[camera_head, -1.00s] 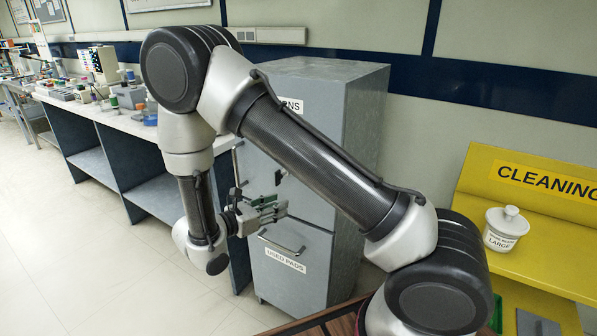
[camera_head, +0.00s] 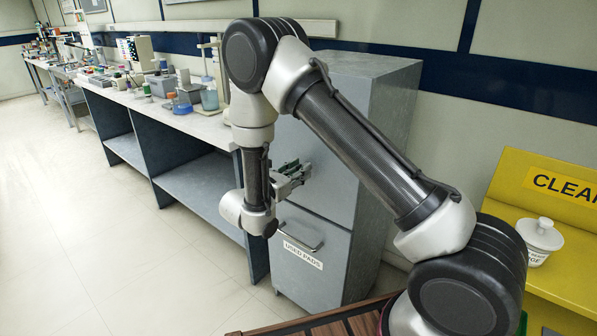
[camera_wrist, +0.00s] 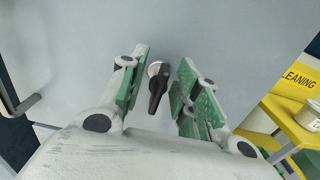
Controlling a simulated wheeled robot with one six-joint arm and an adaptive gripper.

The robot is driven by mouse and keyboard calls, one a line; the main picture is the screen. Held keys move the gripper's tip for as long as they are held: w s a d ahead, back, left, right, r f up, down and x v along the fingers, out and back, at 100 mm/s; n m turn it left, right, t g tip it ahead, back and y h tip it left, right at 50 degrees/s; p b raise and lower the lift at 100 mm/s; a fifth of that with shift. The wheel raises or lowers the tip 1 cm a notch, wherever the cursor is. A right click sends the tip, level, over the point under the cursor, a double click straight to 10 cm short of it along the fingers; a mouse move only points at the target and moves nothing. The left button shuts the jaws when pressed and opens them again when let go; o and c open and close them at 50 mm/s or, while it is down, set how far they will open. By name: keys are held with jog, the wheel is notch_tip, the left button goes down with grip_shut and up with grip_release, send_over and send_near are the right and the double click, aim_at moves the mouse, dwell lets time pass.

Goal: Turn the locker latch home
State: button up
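The grey locker (camera_head: 385,150) stands beyond my arm, with an upper door and a lower door. In the wrist view the latch (camera_wrist: 157,88) is a small black lever on a round silver base on the flat grey door. It points roughly downward in that picture, tilted slightly. My gripper (camera_wrist: 163,65) is open, its green-padded fingers on either side of the latch with gaps visible on both sides. Its depth from the door is hard to tell. In the head view my gripper (camera_head: 292,174) is in front of the upper door and hides the latch.
A metal pull handle (camera_head: 302,240) and a "USED PADS" label (camera_head: 302,255) are on the lower door. A cluttered bench (camera_head: 180,122) stands left of the locker. A yellow cleaning stand (camera_head: 570,225) with a white lidded pot (camera_head: 540,240) is at right. The floor at left is clear.

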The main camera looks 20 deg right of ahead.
grip_shut()
jog(key=shift+m, duration=0.3)
jog(key=m, duration=0.4)
jog(key=shift+s+d, duration=0.1)
jog(key=shift+s, duration=0.05)
jog(key=shift+s+d+f+m, duration=0.1)
jog(key=shift+m, duration=2.1)
jog(key=shift+s+f+m, duration=0.1)
jog(key=shift+f+m, duration=0.05)
jog(key=shift+m, duration=2.05)
jog(key=shift+d+f+m, duration=0.1)
jog(key=shift+m, duration=2.1)
